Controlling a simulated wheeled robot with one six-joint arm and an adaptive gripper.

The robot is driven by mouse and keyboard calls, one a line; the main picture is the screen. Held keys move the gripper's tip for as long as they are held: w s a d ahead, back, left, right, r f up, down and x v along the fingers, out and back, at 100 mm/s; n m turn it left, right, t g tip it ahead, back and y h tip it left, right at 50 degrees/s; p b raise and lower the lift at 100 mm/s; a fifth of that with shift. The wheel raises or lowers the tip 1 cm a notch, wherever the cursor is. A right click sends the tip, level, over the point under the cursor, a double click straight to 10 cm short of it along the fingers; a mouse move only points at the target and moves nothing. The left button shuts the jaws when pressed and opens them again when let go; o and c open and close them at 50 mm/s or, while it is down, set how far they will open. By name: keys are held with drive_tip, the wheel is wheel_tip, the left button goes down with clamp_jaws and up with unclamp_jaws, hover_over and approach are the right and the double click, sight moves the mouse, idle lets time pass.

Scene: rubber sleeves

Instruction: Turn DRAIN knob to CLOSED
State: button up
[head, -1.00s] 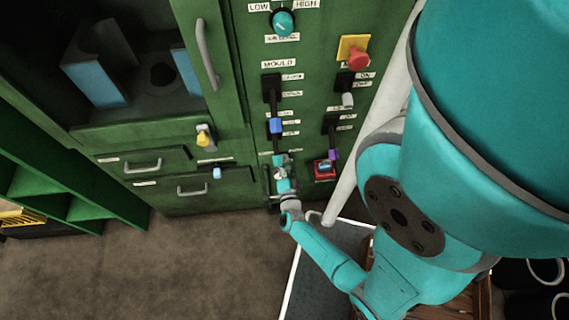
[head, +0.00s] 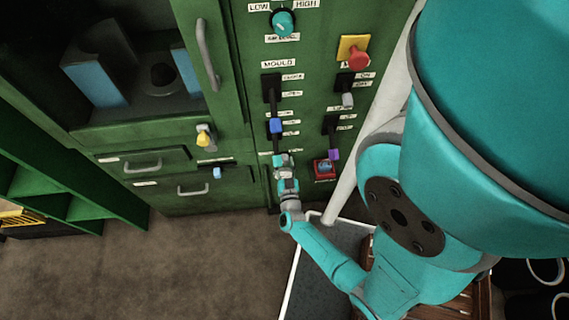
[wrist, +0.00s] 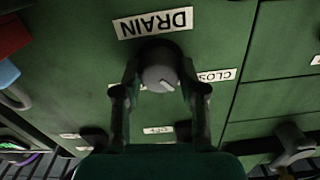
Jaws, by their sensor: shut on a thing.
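The DRAIN knob (wrist: 159,72) is a round grey knob on a dark base on the green panel, below an upside-down DRAIN label (wrist: 154,22) in the wrist view. A light mark on its face points to the lower right. A partly hidden label reading CLOS (wrist: 217,75) is right of the knob. My gripper (wrist: 160,80) has one finger on each side of the knob and is shut on it. In the head view my gripper (head: 284,164) is at the lower part of the panel, and it hides the knob there.
Above my gripper are a blue-handled lever (head: 275,126) and a teal dial (head: 283,22). To its right are a purple-tipped lever (head: 334,154), a red-framed switch (head: 324,169) and a red button (head: 359,58). A pale pipe (head: 345,190) runs close on the right.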

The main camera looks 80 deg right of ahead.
drive_tip(key=shift+n, duration=0.6)
drive_tip(key=o, duration=1.2)
drive_tip(key=shift+c, duration=0.2)
drive_tip(key=v, duration=1.2)
drive_tip(key=shift+f, duration=0.1)
